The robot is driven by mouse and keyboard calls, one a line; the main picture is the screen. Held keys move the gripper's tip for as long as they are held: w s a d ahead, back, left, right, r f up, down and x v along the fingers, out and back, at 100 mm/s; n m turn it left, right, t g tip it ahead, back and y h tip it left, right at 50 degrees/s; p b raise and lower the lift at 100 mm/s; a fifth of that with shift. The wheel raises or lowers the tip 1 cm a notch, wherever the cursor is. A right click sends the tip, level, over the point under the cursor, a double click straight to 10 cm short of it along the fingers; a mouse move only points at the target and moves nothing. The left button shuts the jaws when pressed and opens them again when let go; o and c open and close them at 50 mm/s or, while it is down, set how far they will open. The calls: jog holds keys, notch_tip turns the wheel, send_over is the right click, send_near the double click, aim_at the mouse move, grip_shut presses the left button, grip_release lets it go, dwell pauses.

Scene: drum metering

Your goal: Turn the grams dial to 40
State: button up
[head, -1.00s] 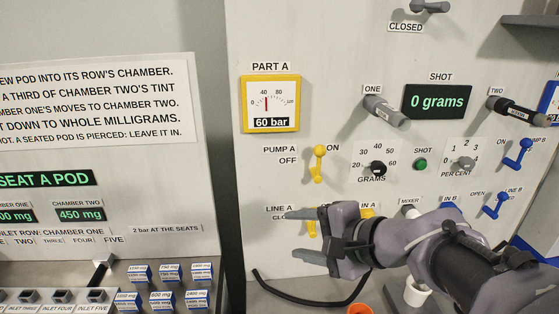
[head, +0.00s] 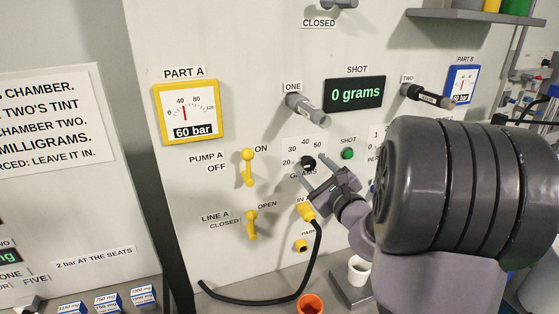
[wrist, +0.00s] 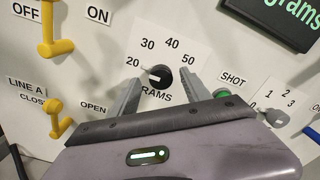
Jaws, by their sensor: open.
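The grams dial (head: 308,162) is a small black knob on the panel, with the numbers 20 to 50 readable around it. In the wrist view the dial (wrist: 160,77) has a white mark on its left side, toward 20. My gripper (head: 313,169) is at the dial, its fingers pointing at the panel. In the wrist view my gripper (wrist: 160,79) is open, with one finger on each side of the knob. I cannot tell whether either finger touches it. The 60 mark is hidden. The shot display (head: 355,94) reads 0 grams.
The green shot button (head: 347,154) is close to the right of the dial. The yellow pump A lever (head: 247,167) and line A lever (head: 251,225) are to the left. A black hose (head: 312,262) hangs from a yellow fitting below. The percent dial (wrist: 277,118) is at the right.

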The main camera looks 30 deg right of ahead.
jog(key=shift+x, duration=1.5)
grip_shut()
